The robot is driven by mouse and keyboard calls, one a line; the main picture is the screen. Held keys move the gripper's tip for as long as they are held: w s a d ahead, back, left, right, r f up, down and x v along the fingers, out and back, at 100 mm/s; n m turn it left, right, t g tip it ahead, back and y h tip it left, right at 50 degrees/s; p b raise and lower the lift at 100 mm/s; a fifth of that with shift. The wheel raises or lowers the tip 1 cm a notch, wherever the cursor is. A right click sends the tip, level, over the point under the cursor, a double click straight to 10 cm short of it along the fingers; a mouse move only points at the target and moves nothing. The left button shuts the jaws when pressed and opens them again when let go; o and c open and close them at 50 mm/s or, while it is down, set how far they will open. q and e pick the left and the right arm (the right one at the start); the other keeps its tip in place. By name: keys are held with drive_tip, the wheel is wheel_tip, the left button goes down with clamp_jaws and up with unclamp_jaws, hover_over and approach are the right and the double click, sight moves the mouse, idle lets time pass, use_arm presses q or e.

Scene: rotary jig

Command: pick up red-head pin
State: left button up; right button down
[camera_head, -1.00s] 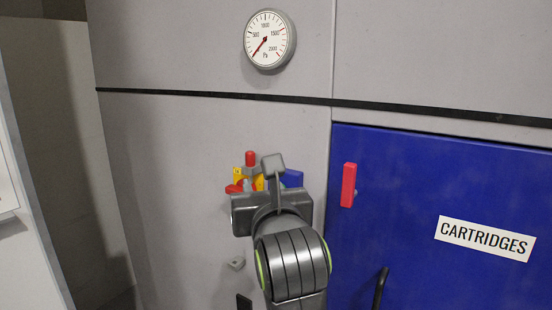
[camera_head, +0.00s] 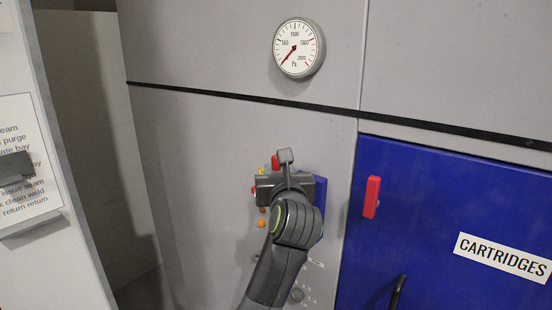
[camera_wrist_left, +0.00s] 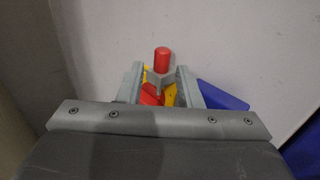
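The red-head pin (camera_wrist_left: 162,60) stands upright in the left wrist view, with a red cylindrical head above a grey collar. Its red top (camera_head: 275,162) also shows in the head view, just above my left gripper. My left gripper (camera_wrist_left: 160,74) is open, with one finger on each side of the pin's collar and a gap visible on both sides. In the head view my left gripper (camera_head: 286,182) is in front of the grey panel, and its body hides the lower pin and the fingertips. My right gripper is not in view.
Red and yellow parts (camera_wrist_left: 170,94) lie between the fingers below the pin. A blue block (camera_wrist_left: 222,95) is right of the right finger. A gauge (camera_head: 298,48) hangs above.

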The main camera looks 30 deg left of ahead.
sight(277, 164)
use_arm(q)
drive_tip(key=shift+p+x, duration=0.6)
drive_tip(key=shift+x, duration=0.2)
drive_tip(key=x, duration=0.1)
drive_tip(key=p+x, duration=0.2)
drive_tip(key=x, duration=0.1)
drive_tip(key=shift+w+f, duration=0.15)
drive_tip(key=shift+f, duration=0.1)
drive_tip(key=shift+d, duration=0.1)
drive_tip(key=shift+c, duration=0.3)
clamp_jaws()
drive_tip(key=shift+r, duration=0.1)
